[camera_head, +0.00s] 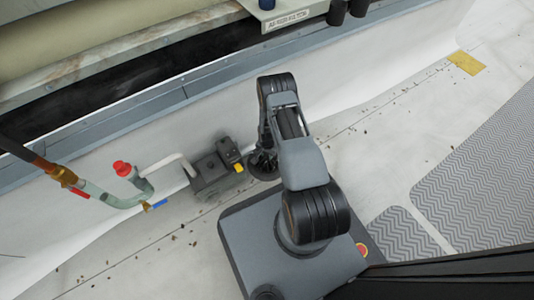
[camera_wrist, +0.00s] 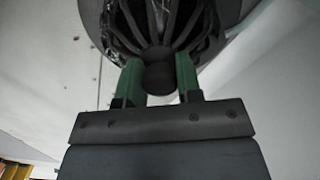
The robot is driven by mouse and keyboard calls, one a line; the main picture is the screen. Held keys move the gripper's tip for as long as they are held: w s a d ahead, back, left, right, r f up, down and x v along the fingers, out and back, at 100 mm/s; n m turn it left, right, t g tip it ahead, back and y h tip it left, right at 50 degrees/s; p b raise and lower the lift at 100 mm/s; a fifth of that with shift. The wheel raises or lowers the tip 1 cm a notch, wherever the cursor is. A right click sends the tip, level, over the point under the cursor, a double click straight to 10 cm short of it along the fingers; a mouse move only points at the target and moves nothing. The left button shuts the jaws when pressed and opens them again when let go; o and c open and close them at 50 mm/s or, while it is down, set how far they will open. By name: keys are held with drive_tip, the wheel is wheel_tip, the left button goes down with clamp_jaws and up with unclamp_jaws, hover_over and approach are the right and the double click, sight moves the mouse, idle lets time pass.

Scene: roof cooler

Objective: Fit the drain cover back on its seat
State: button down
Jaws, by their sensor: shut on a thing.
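The drain cover (camera_wrist: 205,30) is a dark, ribbed dome with a round knob at its middle. In the wrist view it fills the top centre. My gripper (camera_wrist: 158,78) has two green fingers, shut on the knob from both sides. In the head view the dark cover (camera_head: 263,168) shows low beside the wall, just right of a grey pump-like box, partly hidden by my arm. A grey round rim shows around the dome in the wrist view; I cannot tell if it is the cover's flange or the seat. No seat is clearly visible.
The grey box (camera_head: 215,175) with a yellow part stands close left of the cover. A pipe with a red-capped valve (camera_head: 122,168) is further left. The parapet wall (camera_head: 130,140) runs behind. Small debris dots the pale roof. Grey walkway mats (camera_head: 480,170) lie at right.

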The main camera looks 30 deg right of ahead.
drive_tip(key=c, duration=0.7)
unclamp_jaws()
drive_tip(key=shift+f, duration=0.1)
drive_tip(key=shift+o, duration=0.4)
drive_tip(key=o, duration=0.4)
drive_tip(key=shift+r+p, duration=2.2)
drive_tip(key=shift+r, duration=0.85)
